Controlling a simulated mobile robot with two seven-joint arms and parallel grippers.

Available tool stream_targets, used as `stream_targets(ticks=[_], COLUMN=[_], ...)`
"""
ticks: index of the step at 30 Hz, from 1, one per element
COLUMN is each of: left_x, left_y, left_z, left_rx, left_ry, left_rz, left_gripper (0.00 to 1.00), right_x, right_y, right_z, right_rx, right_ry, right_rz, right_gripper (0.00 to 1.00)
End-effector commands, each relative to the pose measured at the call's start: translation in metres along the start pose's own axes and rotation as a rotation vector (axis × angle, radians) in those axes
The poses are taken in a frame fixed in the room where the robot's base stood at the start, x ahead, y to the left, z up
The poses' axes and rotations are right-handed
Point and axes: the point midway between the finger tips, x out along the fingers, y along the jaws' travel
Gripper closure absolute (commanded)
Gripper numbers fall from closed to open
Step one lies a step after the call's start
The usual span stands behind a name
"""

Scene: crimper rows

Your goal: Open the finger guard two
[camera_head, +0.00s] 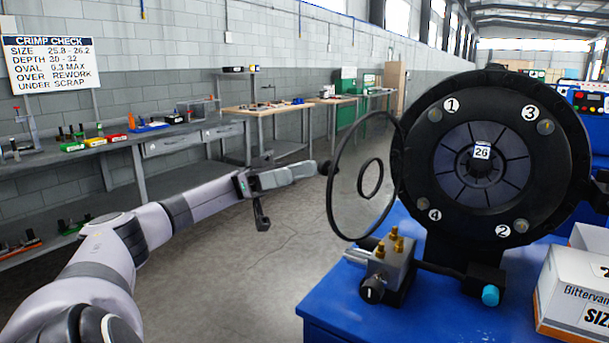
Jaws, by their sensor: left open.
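The crimper (480,82) has a round black head with numbers 1 to 4 and a 26 label at its centre. A clear round finger guard (345,190) with a black rim stands swung out to the left of the head, its face turned away from it. I cannot tell which number this guard bears. My left gripper (263,217) is open and empty, left of the guard. My right gripper is out of view.
The crimper stands on a blue bench (340,307) with a metal block with brass fittings (392,262). A white box (570,295) sits at the right. A grey workbench (120,140) runs along the left wall. The floor between is clear.

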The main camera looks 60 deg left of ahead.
Motion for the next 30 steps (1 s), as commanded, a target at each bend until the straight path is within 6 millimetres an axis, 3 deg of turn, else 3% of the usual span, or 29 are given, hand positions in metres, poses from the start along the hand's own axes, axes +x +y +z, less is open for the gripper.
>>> stream_targets(ticks=[7, 30], left_x=[-0.014, -0.015], left_y=[0.000, 0.000], left_z=[0.000, 0.000], left_rx=[0.000, -0.002], left_ry=[0.000, -0.001], left_rz=[0.001, 0.001], left_gripper=[0.49, 0.49], right_x=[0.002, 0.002], right_y=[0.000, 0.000], right_z=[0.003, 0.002], right_rx=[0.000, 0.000], right_ry=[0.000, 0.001], right_rz=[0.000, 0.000], right_gripper=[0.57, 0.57])
